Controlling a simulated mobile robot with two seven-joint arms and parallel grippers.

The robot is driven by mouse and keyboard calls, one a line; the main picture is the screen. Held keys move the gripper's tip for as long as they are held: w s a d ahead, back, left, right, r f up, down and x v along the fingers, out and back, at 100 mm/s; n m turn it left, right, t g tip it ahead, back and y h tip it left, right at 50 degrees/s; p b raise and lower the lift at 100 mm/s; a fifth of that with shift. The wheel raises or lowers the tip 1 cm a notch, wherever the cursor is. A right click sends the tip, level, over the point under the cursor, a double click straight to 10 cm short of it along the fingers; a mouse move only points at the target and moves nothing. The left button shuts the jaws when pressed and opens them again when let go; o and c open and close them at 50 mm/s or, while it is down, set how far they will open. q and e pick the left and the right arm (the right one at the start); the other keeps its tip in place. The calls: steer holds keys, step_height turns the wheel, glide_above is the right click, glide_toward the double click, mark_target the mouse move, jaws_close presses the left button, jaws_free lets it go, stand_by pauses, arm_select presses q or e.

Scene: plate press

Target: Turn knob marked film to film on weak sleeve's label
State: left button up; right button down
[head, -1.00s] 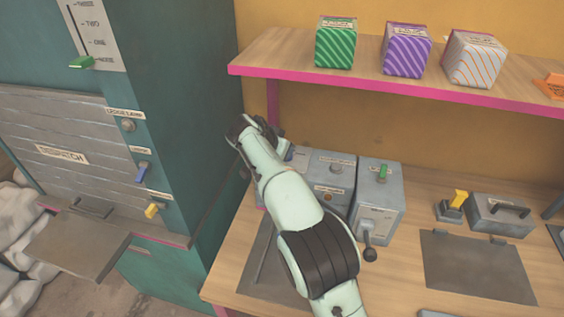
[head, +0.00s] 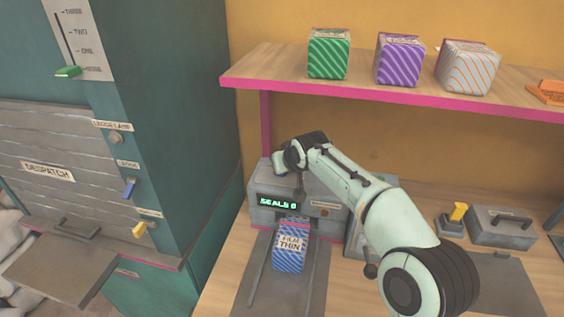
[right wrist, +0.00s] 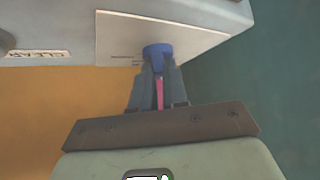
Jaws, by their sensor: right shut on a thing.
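A grey machine (head: 262,214) on the bench has a lit display (head: 278,202) reading "SEALS 0". A blue striped box (head: 290,262) with a label reading "FILM THIN" (head: 290,244) stands on the plate in front of it. My right gripper (right wrist: 158,78) is shut on a blue knob (right wrist: 158,53) on a pale dial panel (right wrist: 120,35) in the right wrist view. The dial's markings are too small to read. In the head view my right gripper (head: 285,172) is at the top of the machine, and the knob is hidden there. My left gripper is not in view.
Green (head: 328,58), purple (head: 399,62) and white-orange (head: 467,70) striped boxes stand on the shelf (head: 300,78) above. A teal cabinet (head: 180,120) stands close on the left. A yellow lever (head: 457,212) and a grey lidded box (head: 502,226) are at the right.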

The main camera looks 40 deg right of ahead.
steer(key=shift+s+d+f+n+y+p, duration=0.1)
steer(key=shift+d+n+y+p, duration=0.1)
steer(key=shift+n+y, duration=0.5)
steer(key=shift+d+f+n+y+p, duration=0.15)
steer(key=shift+n+y, duration=0.25)
steer(key=shift+n, duration=0.5)
steer(key=shift+a, duration=0.1)
steer(key=c, duration=1.1)
jaws_free()
steer(key=shift+c, duration=0.2)
steer(key=shift+r, duration=0.1)
steer(key=shift+r, duration=0.2)
steer(key=v, duration=1.3)
steer(key=shift+s+f, duration=0.2)
